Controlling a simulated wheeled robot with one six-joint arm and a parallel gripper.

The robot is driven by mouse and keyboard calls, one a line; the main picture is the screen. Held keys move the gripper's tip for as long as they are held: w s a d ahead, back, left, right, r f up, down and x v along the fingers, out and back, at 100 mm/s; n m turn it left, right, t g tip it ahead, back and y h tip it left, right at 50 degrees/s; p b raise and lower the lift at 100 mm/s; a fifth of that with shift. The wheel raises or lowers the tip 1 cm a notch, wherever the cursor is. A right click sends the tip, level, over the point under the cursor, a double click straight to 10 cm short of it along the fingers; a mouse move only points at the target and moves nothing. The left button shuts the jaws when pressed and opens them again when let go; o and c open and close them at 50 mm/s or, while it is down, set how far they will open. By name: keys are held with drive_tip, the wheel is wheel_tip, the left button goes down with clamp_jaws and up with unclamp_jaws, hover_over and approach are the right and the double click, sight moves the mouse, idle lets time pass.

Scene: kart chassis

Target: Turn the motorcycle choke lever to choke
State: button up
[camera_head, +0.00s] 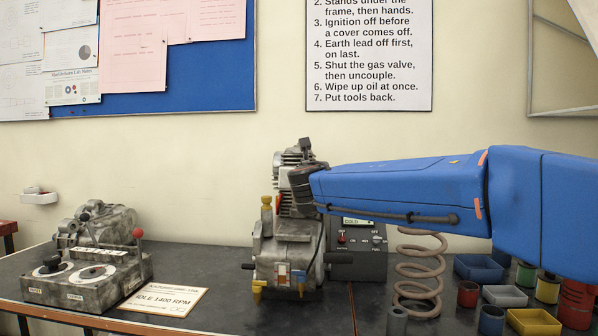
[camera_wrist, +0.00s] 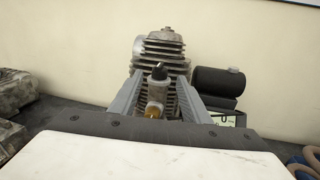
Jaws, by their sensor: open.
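The engine (camera_head: 286,262) stands on the bench, with a finned cylinder on top, brass-coloured fittings and a small orange-red part (camera_head: 278,203) at its left side. My gripper (camera_wrist: 160,78) is open in the wrist view. Its two grey fingers stand either side of a grey upright body (camera_wrist: 157,91) with a black top and a brass fitting, in front of the finned cylinder (camera_wrist: 165,52). I cannot tell whether the fingers touch it. In the head view my blue arm covers the engine's upper right, and the fingertips are not clear. I cannot pick out the choke lever with certainty.
A control box (camera_head: 75,290) with dials and a red-knobbed lever (camera_head: 138,234) stands at left, beside an "IDLE 1400 RPM" card (camera_head: 164,300). A dark box (camera_head: 358,262) reading COLD stands right of the engine. A coil spring (camera_head: 418,270) and several small bins crowd the right.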

drive_tip(key=w, duration=0.5)
drive_tip(key=w+a, duration=0.1)
drive_tip(key=w, duration=0.1)
drive_tip(key=shift+w+a, duration=0.1)
drive_tip(key=shift+w, duration=0.25)
drive_tip(key=c, duration=1)
drive_tip(key=shift+c, duration=0.2)
